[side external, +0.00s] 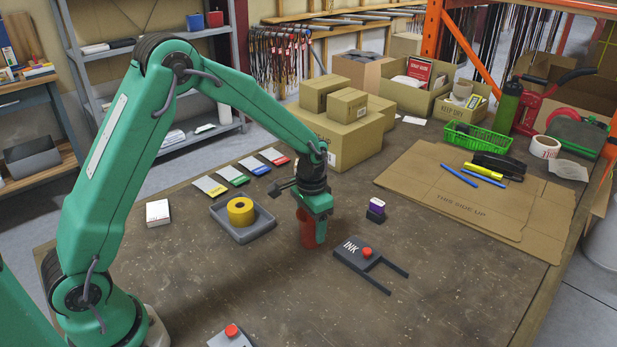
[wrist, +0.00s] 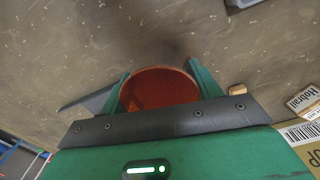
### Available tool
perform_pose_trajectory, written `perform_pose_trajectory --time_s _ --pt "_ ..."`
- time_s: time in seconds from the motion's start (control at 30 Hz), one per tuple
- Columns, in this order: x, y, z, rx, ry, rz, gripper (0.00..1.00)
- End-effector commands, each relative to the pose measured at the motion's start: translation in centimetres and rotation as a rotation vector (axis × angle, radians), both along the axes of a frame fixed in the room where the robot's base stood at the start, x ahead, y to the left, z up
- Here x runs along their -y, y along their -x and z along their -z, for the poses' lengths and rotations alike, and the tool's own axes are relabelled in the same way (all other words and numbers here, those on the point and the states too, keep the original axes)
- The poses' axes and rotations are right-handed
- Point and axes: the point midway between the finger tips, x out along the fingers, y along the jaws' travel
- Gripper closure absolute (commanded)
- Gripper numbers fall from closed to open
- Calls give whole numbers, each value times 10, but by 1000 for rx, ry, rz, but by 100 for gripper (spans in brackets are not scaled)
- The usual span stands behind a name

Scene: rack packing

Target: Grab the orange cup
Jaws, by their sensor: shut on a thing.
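The orange cup (side external: 307,232) stands on the brown work table (side external: 330,300), below the wrist of my green arm. My gripper (side external: 312,225) points down with its green fingers around the cup. In the wrist view, the cup's round open rim (wrist: 158,88) shows between the two fingers of my gripper (wrist: 160,90), one on each side. The fingers are shut on the cup, and its inside looks empty. The side view does not clearly show whether the cup's base touches the table.
Stacked cardboard boxes (side external: 340,128) stand behind. The front table area is mostly clear.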

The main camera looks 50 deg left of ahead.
Motion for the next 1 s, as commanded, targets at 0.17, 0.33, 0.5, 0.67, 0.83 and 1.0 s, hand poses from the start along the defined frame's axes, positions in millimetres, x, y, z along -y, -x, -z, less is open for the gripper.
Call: perform_pose_trajectory --time_s 0.17,0.33,0.5,0.67,0.83,1.0 --pt "0 0 -2 1 0 0 59" --pt "0 -1 -11 3 0 0 59" --pt "0 -1 -31 4 0 0 59" --pt "13 8 -50 3 1 4 59" --pt "38 25 -68 2 0 5 59" --pt "63 41 -85 2 0 5 59"
